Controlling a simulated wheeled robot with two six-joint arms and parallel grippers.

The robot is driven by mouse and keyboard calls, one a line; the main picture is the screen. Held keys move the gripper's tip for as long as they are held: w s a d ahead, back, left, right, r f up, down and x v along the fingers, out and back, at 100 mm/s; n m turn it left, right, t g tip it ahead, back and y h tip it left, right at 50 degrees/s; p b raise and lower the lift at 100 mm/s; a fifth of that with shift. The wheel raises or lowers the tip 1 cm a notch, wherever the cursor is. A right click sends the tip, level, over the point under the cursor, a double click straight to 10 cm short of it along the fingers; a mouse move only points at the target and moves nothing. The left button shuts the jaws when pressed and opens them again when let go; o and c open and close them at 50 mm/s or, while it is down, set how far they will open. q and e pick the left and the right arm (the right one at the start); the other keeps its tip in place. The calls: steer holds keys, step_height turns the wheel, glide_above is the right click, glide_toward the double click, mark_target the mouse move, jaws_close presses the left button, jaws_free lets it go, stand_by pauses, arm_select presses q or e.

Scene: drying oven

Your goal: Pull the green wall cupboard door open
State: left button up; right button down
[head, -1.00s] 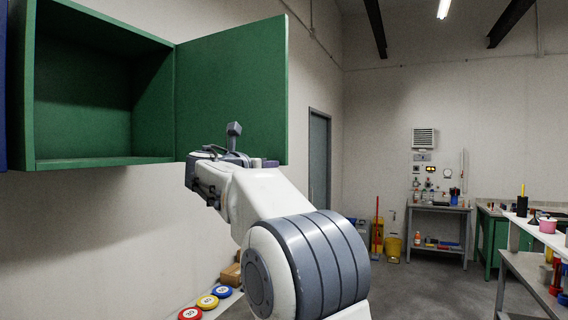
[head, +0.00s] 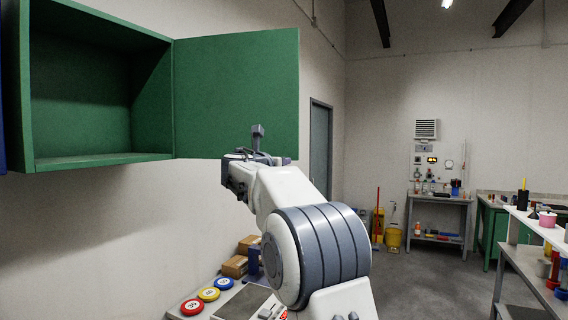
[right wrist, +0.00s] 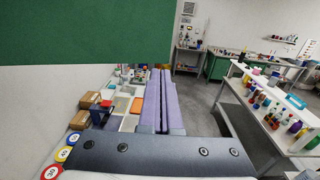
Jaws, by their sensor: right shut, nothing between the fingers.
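The green wall cupboard (head: 100,163) hangs at the left of the head view, its empty inside exposed. Its green door (head: 235,90) stands wide open, swung out to the right. My right gripper (head: 258,152) is at the door's lower edge, overlapping it in the head view. In the right wrist view the purple fingers of my right gripper (right wrist: 160,95) are pressed together with nothing between them. The green door (right wrist: 110,35) fills the top left there, just above the fingertips; I cannot tell whether they touch it. No handle shows. My left gripper is not in view.
Below, a bench holds coloured discs (head: 209,294) and cardboard boxes (head: 235,266). A white shelf with bottles (right wrist: 270,110) stands at the right. The floor (head: 430,280) between is clear.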

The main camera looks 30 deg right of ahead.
steer(key=s+d+b+v, duration=0.2)
steer(key=b+v, duration=0.3)
steer(key=v, duration=0.7)
steer(key=s+a+f+m+g+y, duration=0.1)
steer(key=s+a+f+m+y, duration=0.3)
steer(key=a+f, duration=0.75)
steer(key=s+a+f+m+g+y, duration=0.2)
steer(key=s+a+f+y, duration=0.35)
steer(key=f, duration=0.95)
steer(key=s+a+f+m+g+y, duration=0.3)
steer(key=s+a+f+m, duration=0.2)
steer(key=s, duration=0.7)
steer(key=s+a+f+m+g+y, duration=0.3)
steer(key=s+a+f+m, duration=0.3)
steer(key=s+a+f, duration=0.3)
steer(key=s+f+g, duration=0.1)
steer(key=s+f, duration=0.2)
steer(key=f, duration=0.1)
steer(key=shift+s+f, duration=0.35)
steer(key=shift+s, duration=0.05)
steer(key=shift+y, duration=0.25)
